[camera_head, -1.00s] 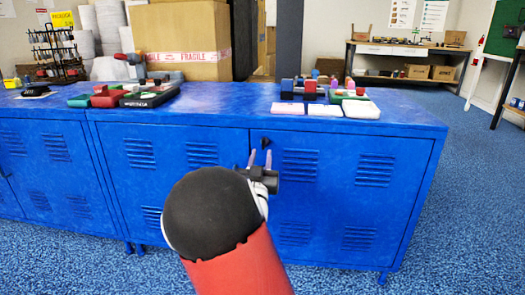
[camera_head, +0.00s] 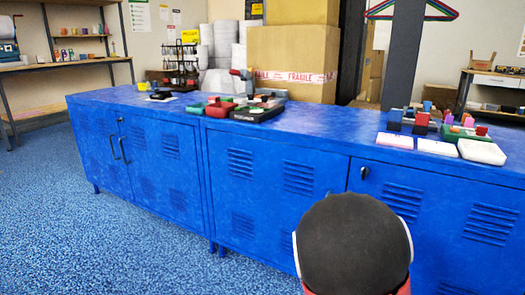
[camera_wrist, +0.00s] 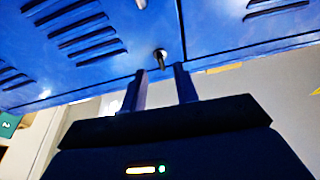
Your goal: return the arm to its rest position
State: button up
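My arm's black rounded joint shows low in the head view, in front of the blue cabinet (camera_head: 270,210). My gripper is hidden behind it there. In the wrist view my gripper (camera_wrist: 160,84) shows two dark fingers standing apart with nothing between them. The blue cabinet (camera_wrist: 215,30) lies beyond the fingertips, with its small dark lock knob (camera_wrist: 160,57) just past the gap. I cannot tell the exact distance; no contact shows.
On the cabinet top stand red and green trays (camera_head: 222,107), a black tray (camera_head: 257,110), white pads (camera_head: 437,147) and small blocks (camera_head: 422,120). Large cartons (camera_head: 292,62) stand behind, beside a dark post (camera_head: 404,55). Blue carpet (camera_head: 100,240) lies free at front left.

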jog(key=s+a+r+n+g+y+p, duration=0.45)
jog(key=s+a+g+y+p, duration=0.2)
jog(key=s+a+y, duration=0.45)
jog(key=s+a+r+n+g+p, duration=0.1)
jog(key=s+g+p, duration=0.1)
jog(key=s, duration=0.7)
jog(key=s+a+r+n+g+p, duration=0.1)
jog(key=s+a+r+g+p, duration=0.1)
jog(key=s, duration=0.7)
jog(key=shift+s+a+g, duration=0.15)
jog(key=shift+s+g, duration=0.1)
jog(key=shift+g, duration=0.5)
